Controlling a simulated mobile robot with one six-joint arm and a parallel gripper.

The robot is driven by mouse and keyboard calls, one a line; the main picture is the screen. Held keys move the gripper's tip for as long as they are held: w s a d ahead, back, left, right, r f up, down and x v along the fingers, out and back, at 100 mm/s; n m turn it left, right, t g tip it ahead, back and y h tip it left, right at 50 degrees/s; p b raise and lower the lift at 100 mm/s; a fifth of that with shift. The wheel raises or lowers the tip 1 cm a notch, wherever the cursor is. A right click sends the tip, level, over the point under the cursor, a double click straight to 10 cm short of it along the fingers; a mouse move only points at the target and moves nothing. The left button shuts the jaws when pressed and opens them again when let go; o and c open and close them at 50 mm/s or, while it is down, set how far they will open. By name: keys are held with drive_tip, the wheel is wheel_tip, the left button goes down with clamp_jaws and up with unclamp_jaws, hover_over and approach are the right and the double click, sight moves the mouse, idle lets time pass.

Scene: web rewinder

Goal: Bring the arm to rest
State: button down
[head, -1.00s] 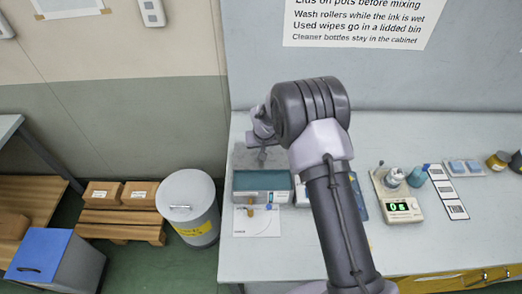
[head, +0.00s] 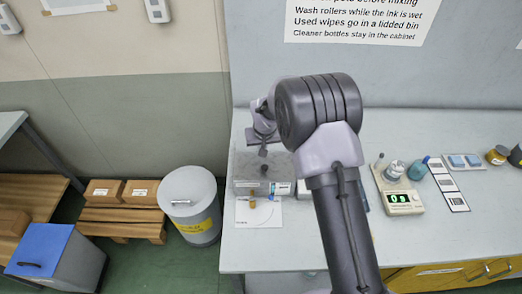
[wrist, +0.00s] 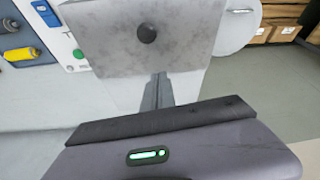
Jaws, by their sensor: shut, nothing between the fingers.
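My gripper (head: 263,152) is in the head view, at the end of my arm, over the left part of the bench. Its fingers are shut with nothing between them, and they also show in the wrist view (wrist: 159,85). A grey box lid (head: 247,163) with a dark round knob (head: 264,170) lies just below the fingertips. In the wrist view the lid (wrist: 190,50) and its knob (wrist: 147,33) are ahead of the fingers, and the knob is apart from them. My arm hides part of the bench middle.
The bench (head: 300,240) holds a scale (head: 403,201), a blue bottle (head: 418,169) and sample cards (head: 452,193) on the right. A lidded grey bin (head: 190,205) stands on the floor left of the bench, beside cartons (head: 138,192) on a pallet. The bench front is clear.

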wheel_tip(320, 180, up, 3)
drive_tip(key=s+d+r+m+b, duration=0.2)
drive_tip(key=s+d+r+b, duration=0.15)
drive_tip(key=s+r, duration=0.55)
drive_tip(key=s+d+r+m+b, duration=0.1)
drive_tip(key=s+d+r+b, duration=0.25)
drive_tip(key=s+r, duration=0.55)
drive_tip(key=s+d+f+m+t+b, duration=0.1)
drive_tip(key=s+f+b, duration=0.1)
drive_tip(key=s, duration=0.8)
drive_tip(key=s+d+f+m+y+b, duration=0.1)
drive_tip(key=s+m+b, duration=0.1)
drive_tip(key=s, duration=0.9)
drive_tip(key=shift+d+f+t, duration=0.2)
drive_tip(key=shift+f+t, duration=0.15)
drive_tip(key=shift+t, duration=0.05)
